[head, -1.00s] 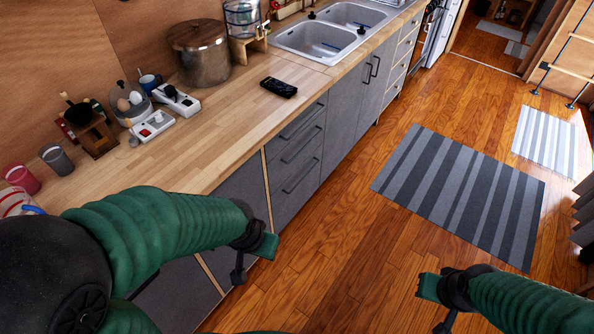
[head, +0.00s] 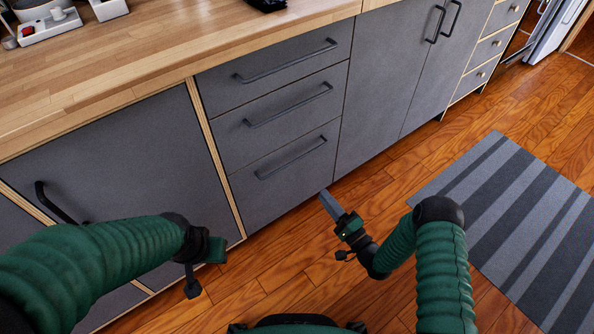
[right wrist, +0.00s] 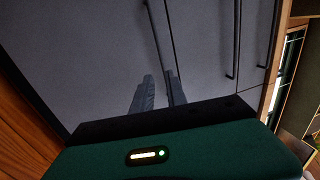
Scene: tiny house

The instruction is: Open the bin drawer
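Three grey drawers are stacked under the counter, all shut: a top drawer (head: 304,50), a middle drawer (head: 280,117) and a bottom drawer (head: 292,188). Each has a black bar handle; the lowest handle (head: 291,160) is nearest my right gripper. A wide grey front (head: 130,165) with a black handle (head: 48,203) is left of them, also shut. I cannot tell which one is the bin drawer. My right gripper (head: 328,203) is empty, below and right of the lowest handle; its fingers show apart in the right wrist view (right wrist: 160,82). My left gripper (head: 218,250) is before the wide front, its fingers unclear.
The wooden counter (head: 150,60) runs above the drawers. Tall grey cupboard doors (head: 385,85) with vertical handles stand to the right. A striped rug (head: 515,225) lies on the wooden floor at the right. Floor between rug and cabinets is clear.

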